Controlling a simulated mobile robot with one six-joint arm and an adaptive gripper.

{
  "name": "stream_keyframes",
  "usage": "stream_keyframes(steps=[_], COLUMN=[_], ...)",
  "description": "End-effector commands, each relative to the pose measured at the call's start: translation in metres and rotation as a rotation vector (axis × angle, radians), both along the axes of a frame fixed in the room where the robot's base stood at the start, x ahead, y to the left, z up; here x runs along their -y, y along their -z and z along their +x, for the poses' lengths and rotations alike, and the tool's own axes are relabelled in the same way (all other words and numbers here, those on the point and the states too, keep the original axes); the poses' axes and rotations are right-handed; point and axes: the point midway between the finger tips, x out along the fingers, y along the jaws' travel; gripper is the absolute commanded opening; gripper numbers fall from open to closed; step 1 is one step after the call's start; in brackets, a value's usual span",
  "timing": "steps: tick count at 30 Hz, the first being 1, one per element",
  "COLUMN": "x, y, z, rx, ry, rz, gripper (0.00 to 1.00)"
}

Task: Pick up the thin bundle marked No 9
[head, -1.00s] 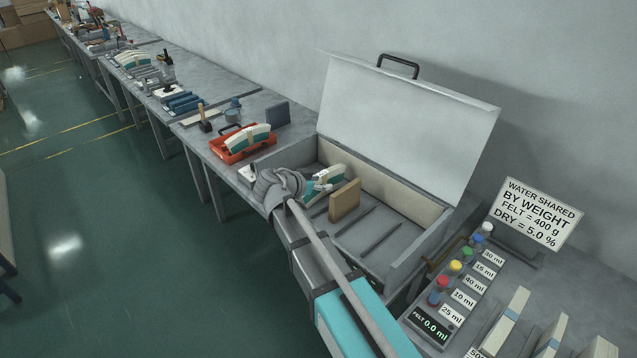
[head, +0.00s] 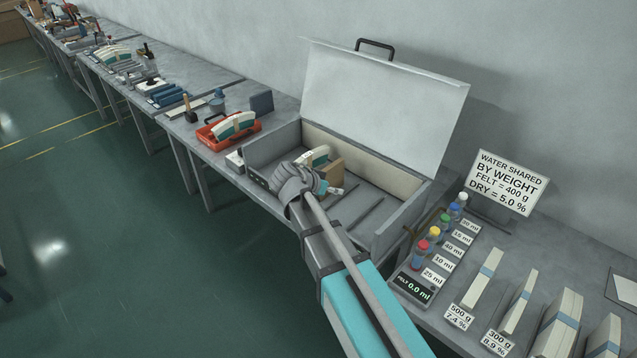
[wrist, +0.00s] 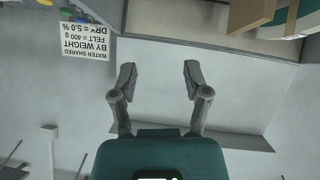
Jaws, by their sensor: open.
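No marking reading No 9 is legible in either view. Banded pale bundles stand on the right bench in the head view: one (head: 483,278) behind a 500 g, 7.4 % card, a thin one (head: 517,303) behind a 300 g, 8.9 % card, a thicker one (head: 558,325), and another (head: 605,338) cut by the lower edge. My gripper is over the open grey box in the head view, partly hidden by my wrist, well left of these bundles. In the wrist view my gripper (wrist: 158,76) is open, with nothing between its fingers.
The grey box (head: 392,235) has its lid raised and holds a brown block (head: 333,171) and a banded bundle (head: 314,157). Bottles with coloured caps (head: 433,234) stand in a rack beside the box. A sign (head: 506,182) stands behind. A red tray (head: 212,140) sits farther left.

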Motion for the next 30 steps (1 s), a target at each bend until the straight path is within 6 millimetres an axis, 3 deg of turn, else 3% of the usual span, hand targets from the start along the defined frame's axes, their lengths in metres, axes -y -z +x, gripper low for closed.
stream_keyframes(steps=[11,21,30], x=[0.067,0.143,0.176], y=[0.026,0.056,0.068], z=[-0.024,-0.071,-0.104], rx=[-0.24,-0.545,-0.674], ry=[-0.037,-0.193,-0.349], rz=[0.043,0.185,0.306], gripper=[0.61,0.61,0.61])
